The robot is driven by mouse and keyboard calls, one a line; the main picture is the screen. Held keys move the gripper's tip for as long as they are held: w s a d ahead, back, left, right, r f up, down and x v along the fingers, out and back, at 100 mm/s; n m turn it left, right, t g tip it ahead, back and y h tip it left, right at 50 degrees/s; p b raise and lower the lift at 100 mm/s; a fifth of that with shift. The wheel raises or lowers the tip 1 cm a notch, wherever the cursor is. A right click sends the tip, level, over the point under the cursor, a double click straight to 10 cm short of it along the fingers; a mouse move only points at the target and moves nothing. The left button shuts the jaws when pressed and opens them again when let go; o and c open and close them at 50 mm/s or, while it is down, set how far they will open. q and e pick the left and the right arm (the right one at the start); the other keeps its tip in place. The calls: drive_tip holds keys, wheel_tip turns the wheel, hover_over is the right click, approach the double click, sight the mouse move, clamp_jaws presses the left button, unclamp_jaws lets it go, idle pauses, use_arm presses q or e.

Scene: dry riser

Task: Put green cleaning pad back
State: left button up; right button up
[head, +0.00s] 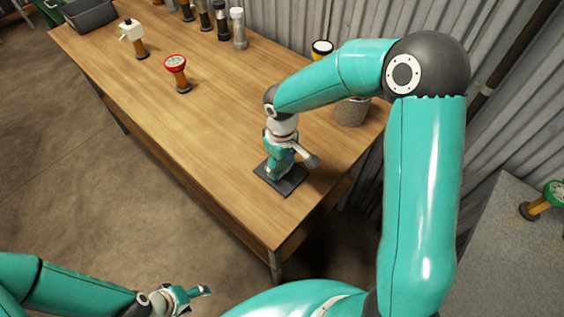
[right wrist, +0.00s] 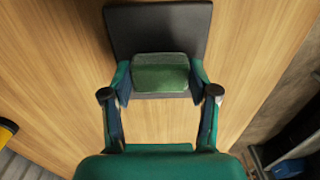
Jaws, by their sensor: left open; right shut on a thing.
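The green cleaning pad (right wrist: 160,72) is a small green block between the fingers of my right gripper (right wrist: 159,80) in the right wrist view. My right gripper is shut on it, one finger at each side. A dark square mat (right wrist: 125,32) lies beneath the pad on the wooden table; whether the pad touches it I cannot tell. In the head view my right gripper (head: 277,172) points down over the dark mat (head: 293,184) near the table's front corner and hides most of the pad. My left gripper (head: 189,297) is open and empty, low in front of the table.
The wooden table (head: 215,130) is clear left of the mat. A red-topped item (head: 177,72) and a white-topped bottle (head: 132,37) stand farther off. A speckled round container (head: 351,111) stands behind my right forearm. Corrugated wall (head: 295,20) borders the back.

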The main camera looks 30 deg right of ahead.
sight(281, 165)
drive_tip(key=shift+f, duration=0.1)
drive_tip(key=o, duration=1)
drive_tip(key=shift+r, duration=0.25)
wheel_tip(281, 165, up, 12)
drive_tip(key=shift+f, duration=0.1)
